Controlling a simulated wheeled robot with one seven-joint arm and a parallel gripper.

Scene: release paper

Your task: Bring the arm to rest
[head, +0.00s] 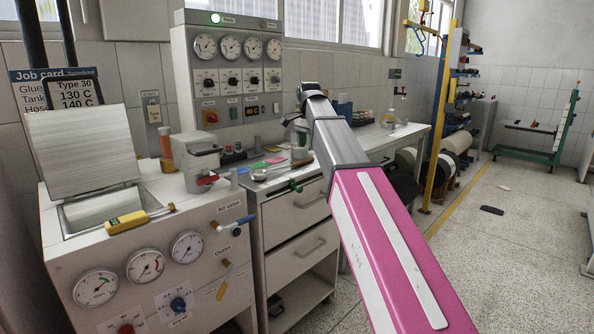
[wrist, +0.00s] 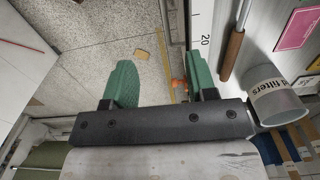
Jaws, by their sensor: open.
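My arm (head: 385,250), with a pink link and a grey one, reaches from the lower right of the head view up and over the drawer cabinet. Its far end is bent, and the gripper there is hard to make out in that view. In the wrist view, my gripper (wrist: 160,63) shows two green fingers spread wide apart. A white ruler strip marked 20 (wrist: 203,28) runs up beside the right finger. A brown-handled tool (wrist: 232,55) and a grey cylinder marked filters (wrist: 272,95) lie to the right of the fingers.
A drawer cabinet (head: 297,248) stands beneath the far end of my arm. A machine with gauges (head: 145,265) stands at left, with a yellow device (head: 127,221) on top. A yellow post (head: 437,120) and rolls stand behind right. The floor (head: 520,260) at right is largely clear.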

